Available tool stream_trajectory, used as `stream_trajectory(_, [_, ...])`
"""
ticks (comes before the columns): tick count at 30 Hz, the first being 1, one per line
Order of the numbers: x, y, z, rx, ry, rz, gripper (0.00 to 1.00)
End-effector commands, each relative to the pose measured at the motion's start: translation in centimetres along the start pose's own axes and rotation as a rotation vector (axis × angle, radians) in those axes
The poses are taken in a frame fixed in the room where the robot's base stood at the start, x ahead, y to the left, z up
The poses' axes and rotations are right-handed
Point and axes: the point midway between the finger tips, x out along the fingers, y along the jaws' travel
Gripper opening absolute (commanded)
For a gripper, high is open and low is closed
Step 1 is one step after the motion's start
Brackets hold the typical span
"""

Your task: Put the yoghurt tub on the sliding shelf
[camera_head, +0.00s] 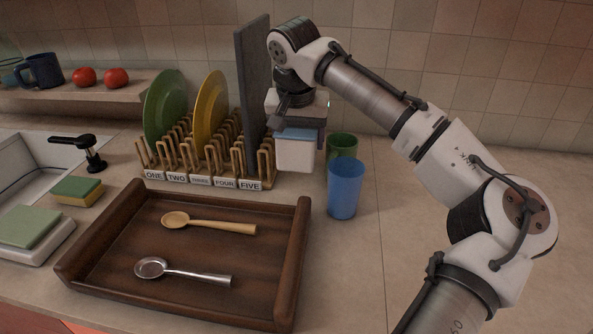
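A white tub with a pale blue lid, which I take as the yoghurt tub (295,154), is upright just right of the dish rack. My gripper (299,137) points down from above, with its dark fingers at the sides of the lid, and looks shut on the tub. I cannot tell whether the tub's base touches the counter. A wooden shelf (60,98) is at the back left; I cannot tell whether it slides.
The dish rack (183,178) holds a green plate (165,105), a yellow plate (209,108) and a tall grey board (252,90). A blue cup (345,190) and green cup (342,146) stand right of the tub. A wooden tray (300,245) with two spoons is in front.

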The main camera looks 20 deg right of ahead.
Motion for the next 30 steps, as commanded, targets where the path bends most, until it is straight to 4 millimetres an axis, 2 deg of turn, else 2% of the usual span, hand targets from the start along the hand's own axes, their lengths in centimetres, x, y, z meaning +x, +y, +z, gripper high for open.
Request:
stream_trajectory(3, [2.4, 0.1, 0.8, 0.001, 0.0, 0.001, 0.31])
stream_trajectory(6, [3.7, 0.1, 1.2, 0.001, 0.001, 0.001, 0.31])
stream_trajectory(11, [4.9, 0.0, 1.5, 0.002, 0.001, 0.001, 0.31])
stream_trajectory(18, [8.0, 0.0, 2.5, 0.002, 0.002, 0.001, 0.31])
stream_trajectory(21, [8.6, 0.0, 2.7, 0.002, 0.003, 0.0, 0.31])
stream_trajectory(30, [8.9, 0.0, 2.7, 0.002, 0.002, -0.002, 0.31])
